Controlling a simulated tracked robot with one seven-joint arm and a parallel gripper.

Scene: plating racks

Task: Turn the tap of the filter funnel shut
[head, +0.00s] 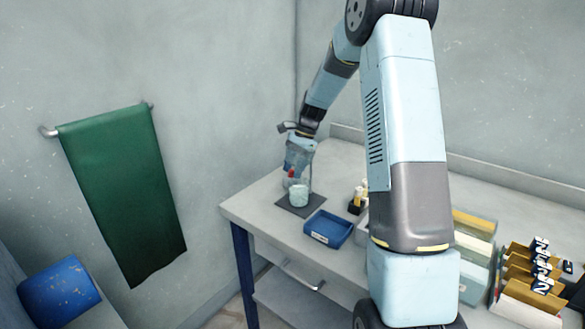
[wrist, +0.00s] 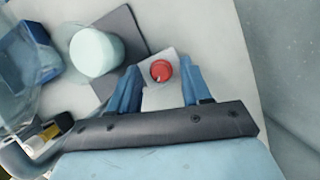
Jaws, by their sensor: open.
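The red tap (wrist: 161,71) of the filter funnel shows as a round knob with a small pale mark, in front of a pale block. In the head view the tap (head: 291,173) is a small red spot low on the funnel stand, above the bench. My gripper (wrist: 159,65) is open, its two blue fingers on either side of the tap with a gap to each. A pale round beaker (wrist: 97,52) stands on a dark mat (wrist: 125,28) left of the tap; in the head view the beaker (head: 299,195) is under the funnel area. Clear parts make the funnel's outline hard to tell.
A blue tray (head: 328,229) lies in front of the mat. Small yellow-topped bottles (head: 357,199) stand right of it. Racks with plates (head: 530,270) fill the right side. A green cloth (head: 125,190) hangs on the left wall.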

